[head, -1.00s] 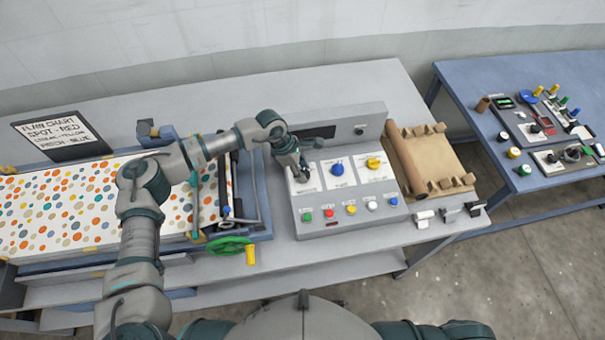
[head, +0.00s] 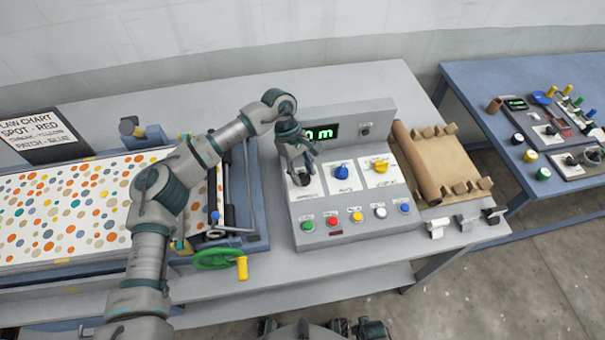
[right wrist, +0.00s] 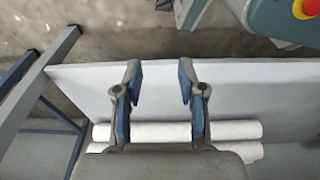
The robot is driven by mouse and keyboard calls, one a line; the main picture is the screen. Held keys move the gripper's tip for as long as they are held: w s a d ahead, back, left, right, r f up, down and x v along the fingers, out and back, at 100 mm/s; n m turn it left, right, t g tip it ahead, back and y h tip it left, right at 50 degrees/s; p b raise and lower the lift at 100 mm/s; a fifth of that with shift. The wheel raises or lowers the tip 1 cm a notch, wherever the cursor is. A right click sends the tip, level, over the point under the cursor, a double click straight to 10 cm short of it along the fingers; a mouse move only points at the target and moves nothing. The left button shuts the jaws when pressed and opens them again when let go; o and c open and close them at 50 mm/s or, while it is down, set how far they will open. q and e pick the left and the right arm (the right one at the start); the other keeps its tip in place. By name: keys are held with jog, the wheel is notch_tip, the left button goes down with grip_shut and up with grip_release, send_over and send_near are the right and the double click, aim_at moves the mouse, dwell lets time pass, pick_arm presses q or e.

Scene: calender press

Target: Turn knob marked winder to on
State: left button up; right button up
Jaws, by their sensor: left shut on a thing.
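The grey control panel (head: 322,237) has a row of three knobs on white plates. The middle knob is blue (head: 342,172) and the right one is yellow (head: 381,166). The plate captions are too small to read, so I cannot tell which says winder. My left gripper (head: 301,179) points down at the left plate, shut on the knob there. Its fingers hide most of that knob, which looks dark. The display (head: 322,133) behind it shows green characters, partly covered by my gripper. My right gripper (right wrist: 158,80) is open and empty in the right wrist view.
Several coloured push buttons, such as the green one (head: 307,225), line the panel's front. A green handwheel (head: 217,259) and the dotted sheet (head: 60,215) lie left. White rolls (right wrist: 230,130) lie below my right gripper.

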pick_arm(q)
jog(key=shift+w+r+m+b, duration=0.1)
jog(key=shift+r+m+b, duration=0.05)
jog(key=shift+m+b, duration=0.15)
pick_arm(e)
jog(key=shift+w+r, duration=0.3)
jog(key=shift+r, duration=0.2)
jog(key=shift+w+r, duration=0.3)
jog(key=shift+r, duration=0.2)
pick_arm(q)
jog(key=o, duration=0.9)
jog(key=shift+o, duration=1.2)
pick_arm(e)
jog(key=shift+w, duration=0.1)
pick_arm(q)
jog(key=v, duration=1.1)
jog(key=shift+w+r, duration=0.3)
jog(key=shift+r, duration=0.05)
jog(key=shift+s+f, duration=0.1)
